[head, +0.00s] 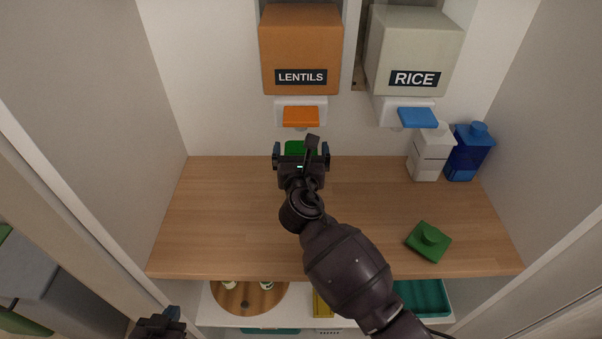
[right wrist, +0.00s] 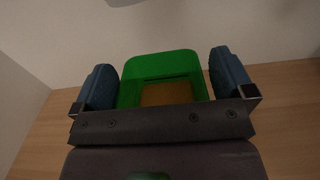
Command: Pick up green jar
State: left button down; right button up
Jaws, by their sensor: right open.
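The green jar (head: 294,147) stands at the back of the wooden shelf, mostly hidden behind my right gripper (head: 301,156) in the head view. In the right wrist view the jar (right wrist: 160,60) has an open, square top with something brownish showing inside. The open fingers of my right gripper (right wrist: 162,75) are on either side of the jar, with a gap showing at the right finger. Contact at the left finger is unclear. My left gripper (head: 160,325) is only partly in view at the bottom left, and its jaws cannot be made out.
A green lid (head: 428,241) lies at the shelf's front right. LENTILS (head: 301,50) and RICE (head: 412,52) dispensers hang above. The wooden shelf (head: 225,215) is clear on the left.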

jog(key=shift+c, duration=0.3)
jog(key=c, duration=1.4)
